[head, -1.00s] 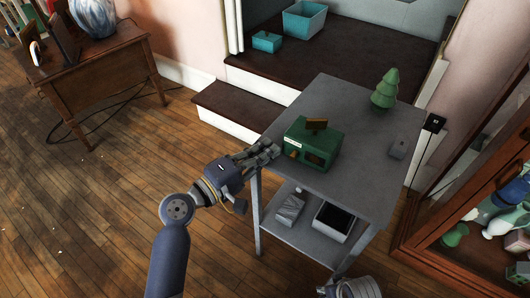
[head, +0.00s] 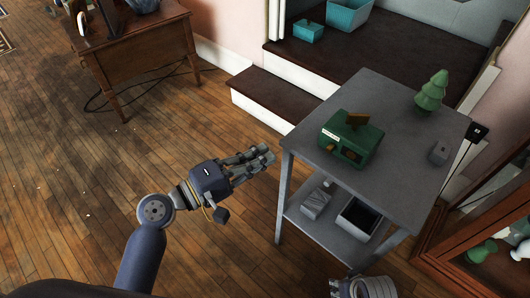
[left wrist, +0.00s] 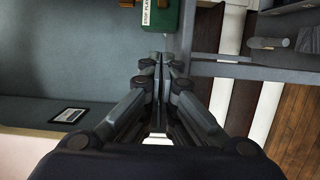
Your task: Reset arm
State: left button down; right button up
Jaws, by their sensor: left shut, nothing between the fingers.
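My left gripper (head: 262,157) is shut and empty over the wooden floor, just left of the grey side table (head: 388,92) and apart from it. In the left wrist view its fingers (left wrist: 159,62) are together with nothing between them. My right gripper (head: 362,288) shows only in part at the bottom of the head view, below the table, and its fingers cannot be made out. A green box-like device (head: 358,148) with a brown piece on top stands on the table's near left part. It also shows at the top of the left wrist view (left wrist: 162,18).
The lower shelf holds an open dark-lined box (head: 360,218) and a grey block (head: 316,204). A glass cabinet (head: 490,232) stands at right, a wooden desk (head: 150,62) at upper left. The floor at left is clear.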

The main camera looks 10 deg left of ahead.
jog(key=shift+s+a+f, duration=0.15)
jog(key=shift+s, duration=0.05)
